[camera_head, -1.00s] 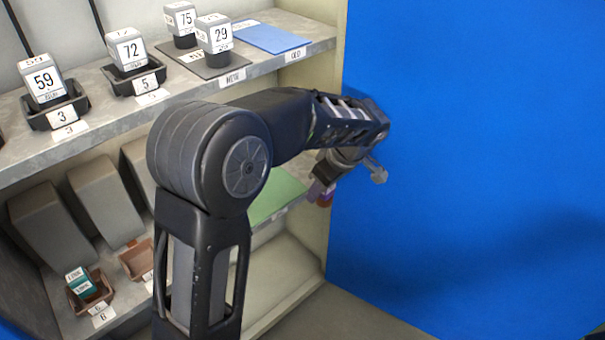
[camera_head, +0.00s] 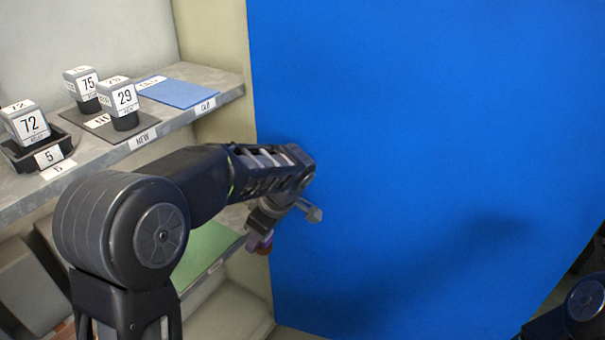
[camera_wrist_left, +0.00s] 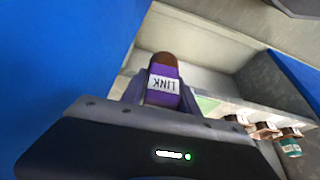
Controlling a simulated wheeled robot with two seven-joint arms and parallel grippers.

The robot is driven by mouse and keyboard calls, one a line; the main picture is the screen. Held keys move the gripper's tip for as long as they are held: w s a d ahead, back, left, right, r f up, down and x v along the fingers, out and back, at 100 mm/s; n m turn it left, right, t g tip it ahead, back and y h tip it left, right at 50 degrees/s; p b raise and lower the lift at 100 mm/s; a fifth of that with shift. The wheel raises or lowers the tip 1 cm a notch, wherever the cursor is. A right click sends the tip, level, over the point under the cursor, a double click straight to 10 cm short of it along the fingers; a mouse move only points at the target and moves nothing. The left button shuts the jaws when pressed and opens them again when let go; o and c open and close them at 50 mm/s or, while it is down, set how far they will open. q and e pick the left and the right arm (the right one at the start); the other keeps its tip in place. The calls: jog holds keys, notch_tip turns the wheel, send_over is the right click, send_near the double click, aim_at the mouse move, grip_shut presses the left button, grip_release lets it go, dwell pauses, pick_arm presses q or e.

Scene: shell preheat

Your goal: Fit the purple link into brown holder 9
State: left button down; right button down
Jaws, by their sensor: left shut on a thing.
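The purple link (camera_wrist_left: 162,86) is gripped between the fingers of my left gripper (camera_wrist_left: 160,98), with its white LINK label facing the left wrist camera. Its brown-red end points away from the gripper. In the head view the link (camera_head: 254,238) shows small below my left gripper (camera_head: 264,217), in front of the blue panel's left edge. Several small brown holders (camera_wrist_left: 264,129) stand in a row at the right of the left wrist view. Their numbers are too small to read, so I cannot tell which is 9. My right gripper is out of view.
The upper shelf (camera_head: 208,112) holds grey numbered blocks, a black holder marked 5 and a blue mat (camera_head: 178,93). A green mat (camera_head: 208,247) lies on the lower shelf. A teal link (camera_wrist_left: 291,148) sits at a brown holder. A tall blue panel (camera_head: 420,130) stands at right.

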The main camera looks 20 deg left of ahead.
pick_arm(q)
jog(key=m, duration=0.1)
jog(key=m+t, duration=0.1)
jog(key=shift+w+d+f+m, duration=0.1)
jog(key=shift+w+d+m, duration=0.15)
jog(key=shift+m, duration=0.05)
jog(key=w+d+r+m+t+h, duration=0.2)
jog(key=d+r+m+t+h, duration=0.3)
jog(key=m, duration=0.8)
notch_tip(320, 180, up, 15)
jog(key=s+d+g+p, duration=0.1)
jog(key=s+g+p, duration=0.1)
jog(key=p, duration=2.2)
jog(key=shift+s+y, duration=0.2)
jog(key=shift+y, duration=0.1)
jog(key=s+f, duration=0.3)
jog(key=f, duration=1)
jog(key=shift+s+f, duration=0.3)
jog(key=shift+f, duration=0.05)
